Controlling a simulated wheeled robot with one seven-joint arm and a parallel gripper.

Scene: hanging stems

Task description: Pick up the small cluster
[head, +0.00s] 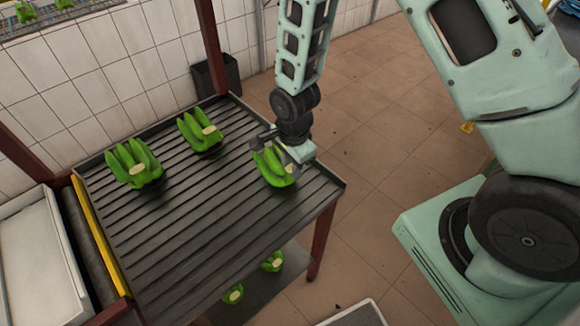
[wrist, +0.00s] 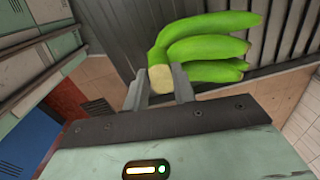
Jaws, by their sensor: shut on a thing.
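My gripper (head: 281,152) is at the right part of the ribbed dark table (head: 215,225), its jaws around a green banana cluster (head: 270,167). In the wrist view the two fingers (wrist: 161,88) close on the pale cut crown of this cluster (wrist: 205,50), and three green fingers fan out to the right. I cannot tell whether it touches the table. A middle cluster (head: 193,130) and a larger cluster (head: 132,164) with several fingers sit farther left on the table. My arm hides part of the held cluster in the head view.
A lower shelf (head: 262,290) carries two more green clusters. A white tray (head: 35,260) and yellow strip (head: 100,235) lie along the left. Red posts (head: 209,45) stand at the table's corners. The table's front middle is clear.

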